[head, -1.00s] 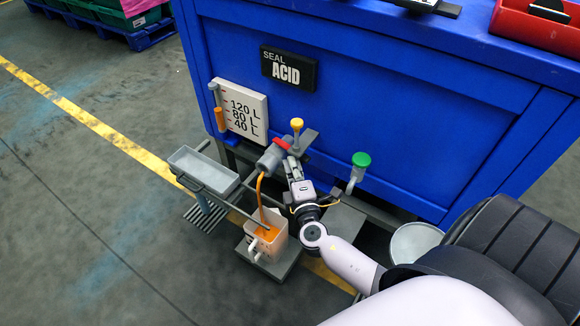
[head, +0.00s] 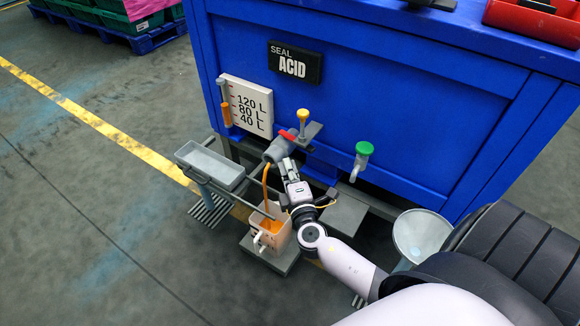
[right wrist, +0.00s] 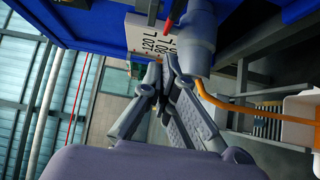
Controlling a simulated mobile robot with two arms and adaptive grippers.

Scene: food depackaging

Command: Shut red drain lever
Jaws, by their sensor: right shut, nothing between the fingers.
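The red drain lever (head: 287,135) sits on top of the grey drain spout (head: 275,151) at the lower front of the blue tank. It also shows at the top of the right wrist view (right wrist: 169,22). An orange stream (head: 265,185) runs from the spout into a pale container (head: 281,236). My right gripper (head: 288,166) is shut and empty, just below the lever beside the spout. In the right wrist view its fingertips (right wrist: 158,75) lie below the lever, apart from it in the picture. My left gripper is not in view.
A yellow-knobbed valve (head: 302,114) and a green-knobbed tap (head: 363,149) stand to the right of the lever. A grey tray (head: 211,163) is on the left. A white funnel (head: 421,236) stands at the right.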

